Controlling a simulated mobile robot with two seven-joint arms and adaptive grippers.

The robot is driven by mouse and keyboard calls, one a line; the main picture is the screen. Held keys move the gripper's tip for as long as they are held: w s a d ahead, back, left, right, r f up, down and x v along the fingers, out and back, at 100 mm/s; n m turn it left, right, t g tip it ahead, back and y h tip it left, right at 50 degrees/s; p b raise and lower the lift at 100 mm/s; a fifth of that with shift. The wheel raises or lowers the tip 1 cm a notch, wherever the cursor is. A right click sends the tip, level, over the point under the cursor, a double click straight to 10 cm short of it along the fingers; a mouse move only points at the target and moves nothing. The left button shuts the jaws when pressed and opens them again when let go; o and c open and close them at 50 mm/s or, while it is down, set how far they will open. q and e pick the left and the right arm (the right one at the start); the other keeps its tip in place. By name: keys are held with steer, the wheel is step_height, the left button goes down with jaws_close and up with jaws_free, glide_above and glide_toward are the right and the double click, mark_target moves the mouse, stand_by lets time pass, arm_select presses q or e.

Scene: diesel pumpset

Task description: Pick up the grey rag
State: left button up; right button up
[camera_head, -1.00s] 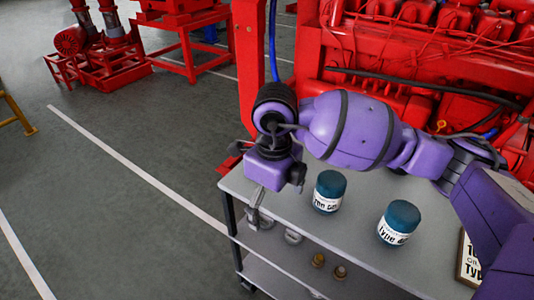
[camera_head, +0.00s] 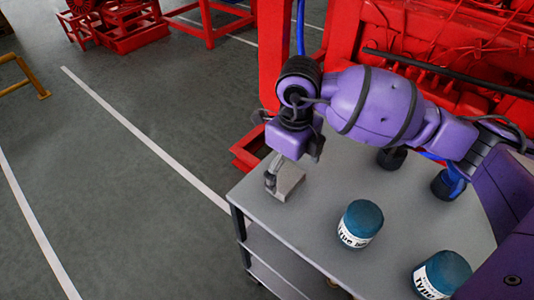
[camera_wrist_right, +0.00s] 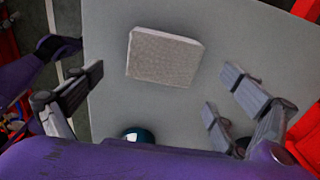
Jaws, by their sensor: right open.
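The grey rag (camera_wrist_right: 165,57) is a pale, textured, folded rectangular pad lying flat on the grey table top. In the head view the rag (camera_head: 288,184) is near the table's left corner, partly hidden behind my right gripper (camera_head: 272,180). My right gripper hangs above it at the end of the purple arm. In the right wrist view the gripper (camera_wrist_right: 160,82) has its fingers spread wide and nothing between them. The rag lies beyond the fingertips, a little above the midpoint between them, and appears untouched.
Two blue-lidded labelled jars, one (camera_head: 360,223) near the middle and one (camera_head: 441,275) near the front, stand on the table (camera_head: 320,200). Dark round objects (camera_head: 391,157) are at the back edge. A red engine frame (camera_head: 340,60) stands behind. Open floor (camera_head: 130,170) lies left.

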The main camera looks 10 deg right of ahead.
mark_target(288, 179)
steer(key=f, duration=0.4)
steer(key=shift+w+f, duration=0.2)
steer(key=c, duration=1.2)
